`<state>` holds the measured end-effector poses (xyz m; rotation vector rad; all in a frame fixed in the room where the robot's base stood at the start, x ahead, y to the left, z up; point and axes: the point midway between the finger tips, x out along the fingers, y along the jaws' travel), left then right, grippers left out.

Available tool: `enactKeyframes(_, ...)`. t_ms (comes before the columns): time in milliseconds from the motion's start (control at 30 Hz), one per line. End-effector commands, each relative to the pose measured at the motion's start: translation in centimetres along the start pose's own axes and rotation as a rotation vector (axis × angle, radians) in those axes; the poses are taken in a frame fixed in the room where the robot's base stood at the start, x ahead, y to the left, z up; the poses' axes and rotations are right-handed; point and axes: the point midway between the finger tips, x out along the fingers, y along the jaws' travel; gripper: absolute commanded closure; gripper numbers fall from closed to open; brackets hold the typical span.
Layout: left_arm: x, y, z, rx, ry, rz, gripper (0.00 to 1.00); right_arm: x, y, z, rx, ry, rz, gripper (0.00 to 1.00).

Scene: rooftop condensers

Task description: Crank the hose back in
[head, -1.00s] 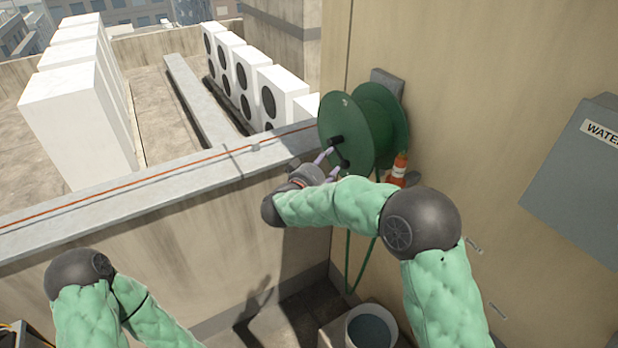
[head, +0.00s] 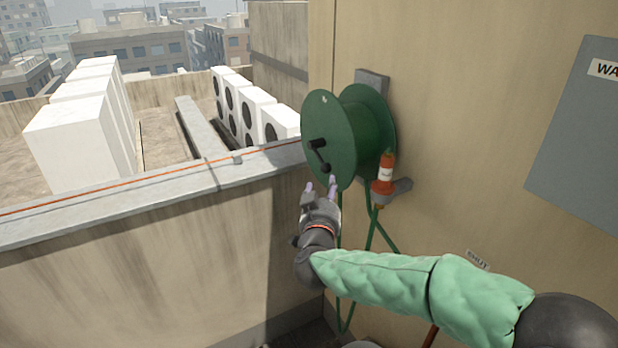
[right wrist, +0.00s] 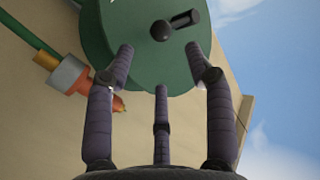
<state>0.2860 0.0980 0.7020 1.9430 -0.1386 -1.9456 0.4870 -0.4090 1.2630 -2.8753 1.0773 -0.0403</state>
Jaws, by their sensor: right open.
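The green hose reel (head: 328,112) hangs on the tan wall. Its dark crank (head: 319,155) is on the near face, with the arm slanting down to a dark grip. The crank also shows in the right wrist view (right wrist: 178,25), beyond the fingertips. My right gripper (head: 321,186) is just below the crank, fingers spread and pointing up at the reel. In the right wrist view, the gripper (right wrist: 165,75) has nothing between its fingers. Green hose (head: 370,235) hangs below the reel in loops. An orange and white nozzle (head: 385,173) sits at the reel's right. My left gripper is out of view.
A concrete parapet (head: 130,210) with an orange line along its top runs to the left of the reel. White condenser units (head: 80,130) stand beyond it.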

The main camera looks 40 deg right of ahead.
Motion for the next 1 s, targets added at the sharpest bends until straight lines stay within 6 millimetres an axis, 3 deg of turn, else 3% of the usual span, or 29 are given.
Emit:
enactKeyframes(167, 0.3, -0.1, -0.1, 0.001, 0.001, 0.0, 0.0, 1.6, 0.1, 0.0, 0.0, 0.001, 0.001, 0.46)
enactKeyframes(600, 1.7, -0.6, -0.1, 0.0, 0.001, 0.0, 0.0, 8.8, 0.0, 0.1, -0.001, 0.0, 0.001, 0.46)
enactKeyframes(800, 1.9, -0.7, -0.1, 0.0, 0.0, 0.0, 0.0, 10.4, 0.0, 0.0, 0.0, 0.001, 0.0, 0.46)
enactKeyframes(1000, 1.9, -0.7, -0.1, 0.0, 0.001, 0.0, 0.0, 10.7, 0.0, -0.1, -0.001, 0.0, 0.0, 0.46)
